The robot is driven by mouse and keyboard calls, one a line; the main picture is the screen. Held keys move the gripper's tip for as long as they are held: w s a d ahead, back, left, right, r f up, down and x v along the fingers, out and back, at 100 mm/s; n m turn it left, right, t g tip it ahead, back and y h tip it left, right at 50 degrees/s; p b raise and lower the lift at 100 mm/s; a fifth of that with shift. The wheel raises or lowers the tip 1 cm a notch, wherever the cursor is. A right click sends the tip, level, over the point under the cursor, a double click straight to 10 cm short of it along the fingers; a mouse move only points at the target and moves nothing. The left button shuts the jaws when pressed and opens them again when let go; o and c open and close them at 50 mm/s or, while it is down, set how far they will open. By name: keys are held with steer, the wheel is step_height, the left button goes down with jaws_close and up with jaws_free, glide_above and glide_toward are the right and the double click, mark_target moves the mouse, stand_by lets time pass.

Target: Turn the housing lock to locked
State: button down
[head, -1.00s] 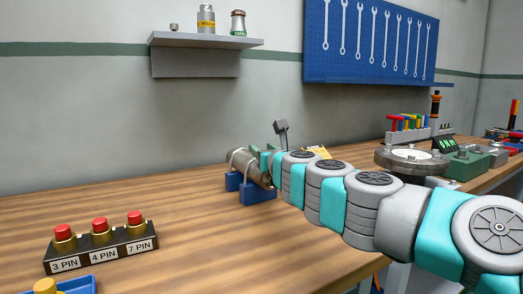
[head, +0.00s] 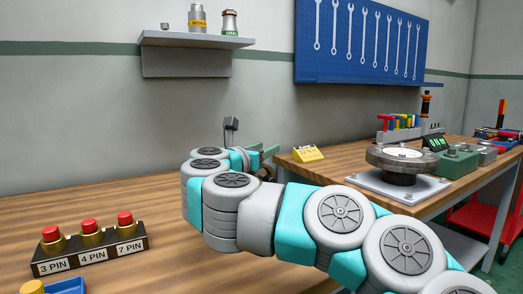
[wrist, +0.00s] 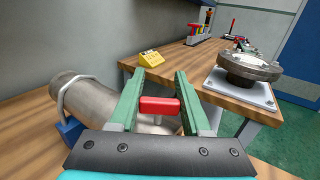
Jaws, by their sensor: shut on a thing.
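A red block-shaped lock handle (wrist: 160,106) lies crosswise between the green fingers of my gripper (wrist: 162,80) in the wrist view. The fingers are shut on it. The grey metal pipe housing (wrist: 92,105) lies tilted behind and left of the fingers, with a strap around it and a blue support (wrist: 70,130) under it. The fingers hide part of the housing. In the head view my gripper (head: 262,157) shows near the far edge of the bench, and my arm hides most of the housing. I cannot read any lock marking.
A pin-button block (head: 90,243) stands at the front left of the wooden bench. A yellow sign (head: 309,153) and a round grey fixture (head: 403,165) sit on the second table at right. A gap separates the two surfaces. The wall lies behind.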

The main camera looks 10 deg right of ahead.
steer(key=m+g+h, duration=0.2)
steer(key=m+g+h+b, duration=0.1)
steer(key=g, duration=0.1)
steer(key=shift+s+d, duration=0.25)
steer(key=shift+s, duration=0.05)
steer(key=shift+s+d+m+g+h+b, duration=0.15)
steer(key=shift+m+g+h+b, duration=0.3)
steer(key=shift+m+g+h, duration=0.5)
steer(key=shift+s+r+m+g+h+b, duration=0.15)
steer(key=shift+m+g+b, duration=0.2)
steer(key=shift+g, duration=0.3)
steer(key=shift+s+f+m+g+h+b, duration=0.1)
steer(key=shift+m+g, duration=0.3)
steer(key=shift+g, duration=0.2)
steer(key=shift+c, duration=1.8)
jaws_free()
steer(key=shift+r, duration=0.15)
